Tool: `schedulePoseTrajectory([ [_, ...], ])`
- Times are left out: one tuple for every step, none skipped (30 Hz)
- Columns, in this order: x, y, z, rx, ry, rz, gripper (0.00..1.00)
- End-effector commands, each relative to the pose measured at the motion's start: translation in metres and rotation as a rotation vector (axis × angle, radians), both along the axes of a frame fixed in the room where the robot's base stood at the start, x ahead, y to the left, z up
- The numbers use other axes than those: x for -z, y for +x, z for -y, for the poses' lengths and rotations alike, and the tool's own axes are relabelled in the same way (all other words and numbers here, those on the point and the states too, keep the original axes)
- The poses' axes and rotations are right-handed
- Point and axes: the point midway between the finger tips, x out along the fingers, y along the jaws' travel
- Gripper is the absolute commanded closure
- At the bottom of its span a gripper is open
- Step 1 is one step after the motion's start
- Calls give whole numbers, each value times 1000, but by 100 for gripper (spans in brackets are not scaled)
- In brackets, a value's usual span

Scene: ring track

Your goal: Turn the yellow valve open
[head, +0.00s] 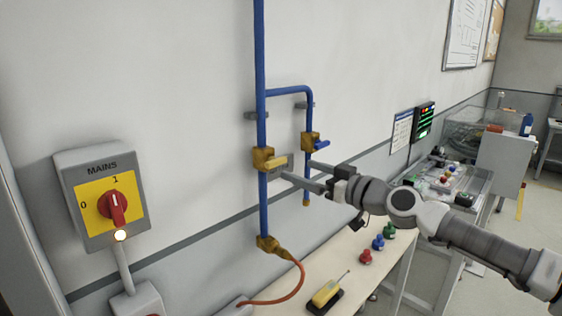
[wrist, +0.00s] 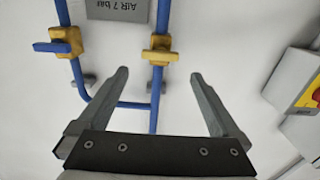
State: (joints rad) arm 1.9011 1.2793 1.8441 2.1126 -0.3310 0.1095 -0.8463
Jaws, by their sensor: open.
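The yellow valve (head: 263,158) sits on the main vertical blue pipe, with a yellow lever (head: 277,163) sticking out sideways, across the pipe. In the wrist view the yellow valve (wrist: 160,48) is beyond the fingertips, roughly centred between them. My gripper (head: 298,170) is open and empty, just right of and slightly below the lever in the head view. In the wrist view my gripper (wrist: 160,76) shows both fingers spread wide, with nothing between them but pipe and wall behind.
A second valve with a blue lever (head: 320,144) is on the branch pipe close by; its lever also shows in the wrist view (wrist: 48,47). A MAINS switch box (head: 102,197) is at left. Below, a bench (head: 350,268) carries a yellow tool (head: 326,293) and coloured knobbed items.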

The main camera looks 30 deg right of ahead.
Motion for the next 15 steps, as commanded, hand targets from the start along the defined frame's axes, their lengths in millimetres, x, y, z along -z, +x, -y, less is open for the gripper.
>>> schedulePoseTrajectory([
  [-1,9,-4,-3,-2,-2,0],
  [-1,14,-7,-3,-2,-2,0],
  [-1,21,-9,-4,-3,-1,0],
  [-1,26,-11,-4,-2,-2,0],
  [-1,31,-12,-2,-1,-1,0],
  [-1,37,-14,-3,-2,-2,0],
  [-1,41,-16,-3,-3,-1,0],
  [-1,45,-18,-3,-3,-1,0],
  [-1,50,-19,-1,-1,-1,0],
  [-1,54,-20,-2,-1,-1,0],
  [-1,57,-21,-2,0,-1,0],
  [-1,61,-23,-2,0,-1,0],
  [-1,63,-24,-2,0,-1,0],
  [0,65,-24,-1,0,-1,0],
  [0,68,-24,0,0,0,0],
])
